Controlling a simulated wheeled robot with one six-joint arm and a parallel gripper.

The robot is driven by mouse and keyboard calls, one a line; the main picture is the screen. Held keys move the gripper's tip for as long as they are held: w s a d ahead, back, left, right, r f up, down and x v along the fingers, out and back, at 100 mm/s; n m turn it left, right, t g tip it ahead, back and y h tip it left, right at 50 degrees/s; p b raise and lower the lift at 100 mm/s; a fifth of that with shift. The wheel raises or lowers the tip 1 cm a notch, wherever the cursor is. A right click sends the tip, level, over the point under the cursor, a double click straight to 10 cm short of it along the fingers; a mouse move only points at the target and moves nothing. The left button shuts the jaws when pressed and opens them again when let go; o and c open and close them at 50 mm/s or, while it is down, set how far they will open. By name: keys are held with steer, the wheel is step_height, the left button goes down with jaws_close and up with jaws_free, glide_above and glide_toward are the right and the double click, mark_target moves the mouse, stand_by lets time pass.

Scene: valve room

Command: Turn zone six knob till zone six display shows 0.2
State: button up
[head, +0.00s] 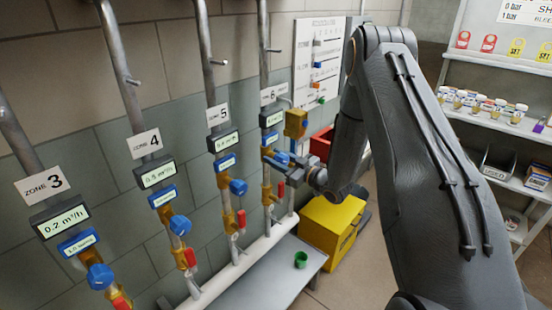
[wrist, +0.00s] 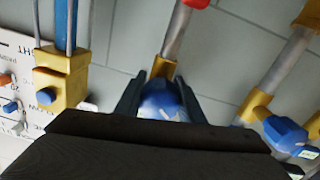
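The zone six line hangs under the sign marked 6 (head: 273,93). Its display (head: 271,118) is a small dark box with a pale green screen, too small and oblique to read surely. The blue zone six knob (wrist: 164,101) sits between the two fingers of my gripper (wrist: 162,92) in the wrist view and fills the gap between them. In the head view my gripper (head: 290,172) reaches the knob from the right, and the fingers and links hide much of it.
Zone five's blue knob (head: 238,187) is close by on the left, also seen in the wrist view (wrist: 285,135). A yellow fitting (head: 296,123) stands right of zone six. A yellow box (head: 330,225) and grey bench (head: 268,268) with a green cup (head: 300,259) are below.

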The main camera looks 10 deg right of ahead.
mark_target(286, 163)
steer(key=shift+c, duration=0.7)
steer(key=shift+m+b, duration=0.6)
steer(key=shift+m, duration=1.3)
steer(key=o, duration=1)
steer(key=shift+o, duration=0.2)
steer(key=b+v, duration=0.2)
steer(key=v, duration=0.5)
steer(key=shift+s+d+r, duration=0.1)
steer(key=shift+s+d, duration=0.1)
steer(key=shift+s, duration=0.2)
